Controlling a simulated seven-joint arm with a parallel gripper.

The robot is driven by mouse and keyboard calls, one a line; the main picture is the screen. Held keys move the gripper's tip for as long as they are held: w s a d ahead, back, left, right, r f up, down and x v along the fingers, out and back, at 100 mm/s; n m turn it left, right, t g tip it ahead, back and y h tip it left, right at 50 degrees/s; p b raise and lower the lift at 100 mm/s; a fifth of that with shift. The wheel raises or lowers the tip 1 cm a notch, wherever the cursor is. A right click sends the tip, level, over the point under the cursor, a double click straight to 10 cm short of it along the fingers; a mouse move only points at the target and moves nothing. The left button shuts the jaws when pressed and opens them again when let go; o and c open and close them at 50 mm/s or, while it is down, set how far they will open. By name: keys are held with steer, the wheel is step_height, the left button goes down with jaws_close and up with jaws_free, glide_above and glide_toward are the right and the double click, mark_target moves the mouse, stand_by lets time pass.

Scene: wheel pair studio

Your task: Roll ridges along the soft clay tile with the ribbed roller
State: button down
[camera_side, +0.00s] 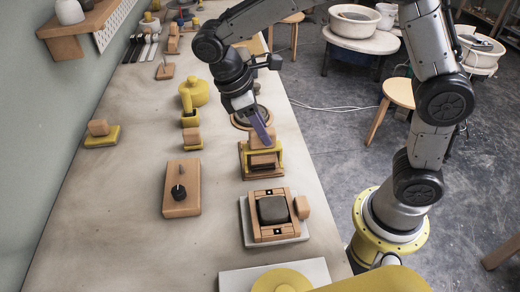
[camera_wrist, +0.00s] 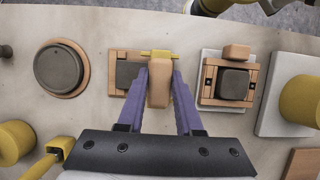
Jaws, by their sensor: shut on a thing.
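My gripper (camera_wrist: 158,88), with purple fingers, is shut on a wooden block-like handle (camera_wrist: 159,82). A yellow bar (camera_wrist: 158,53) shows at the handle's far end. I take this tool to be the roller; its ribs are not visible. It is at a wooden frame (camera_wrist: 113,73) holding a grey clay tile (camera_wrist: 130,72), partly hidden by the tool and a finger. In the side view my gripper (camera_side: 266,141) reaches down to this frame, where yellow parts (camera_side: 246,160) show around the wood. I cannot tell whether the roller touches the clay.
A second wooden frame (camera_side: 255,221) with a dark grey square (camera_side: 273,209) stands nearer the side camera, a wooden block (camera_side: 302,207) at its edge. Beyond my gripper is a round grey disc (camera_wrist: 58,68).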

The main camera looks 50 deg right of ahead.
steer(key=shift+w+d, duration=1.55)
steer(key=shift+w, duration=0.05)
steer(key=shift+w+d, duration=1.05)
steer(key=shift+d, duration=0.05)
steer(key=shift+s+a, duration=1.6)
steer(key=shift+s, duration=0.05)
steer(key=shift+a, duration=0.1)
